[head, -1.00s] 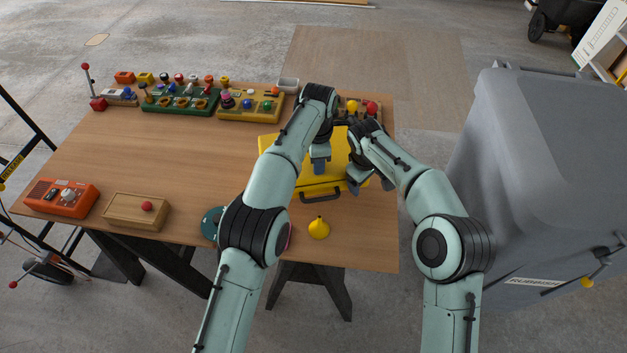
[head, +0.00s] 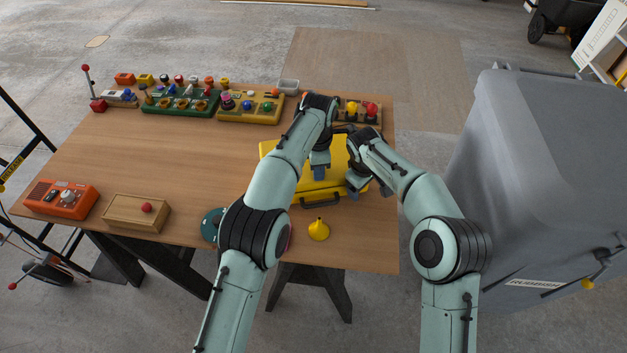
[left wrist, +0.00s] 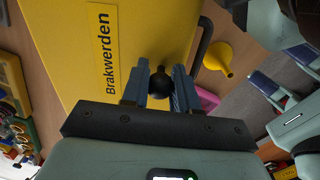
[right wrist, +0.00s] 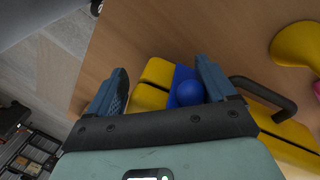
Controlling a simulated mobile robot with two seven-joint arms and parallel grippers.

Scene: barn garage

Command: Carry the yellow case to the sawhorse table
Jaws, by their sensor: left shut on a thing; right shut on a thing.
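The yellow case (head: 275,150) lies flat on the wooden top of the sawhorse table (head: 120,165), its black handle (head: 320,200) facing me. My left gripper (head: 319,172) is over the case; in the left wrist view its fingers close around a black ball knob (left wrist: 160,83) on the labelled yellow face (left wrist: 70,30). My right gripper (head: 355,185) is at the case's right side. In the right wrist view its fingers straddle the case edge (right wrist: 155,75) with a blue ball knob (right wrist: 187,92) between them; its exact contact is unclear. My arms hide part of the case.
A yellow funnel (head: 319,230) stands in front of the case. Boards with knobs (head: 180,102) line the back, and a box with yellow and red knobs (head: 362,112) is behind the case. A grey bin (head: 530,170) stands right. The table's middle left is clear.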

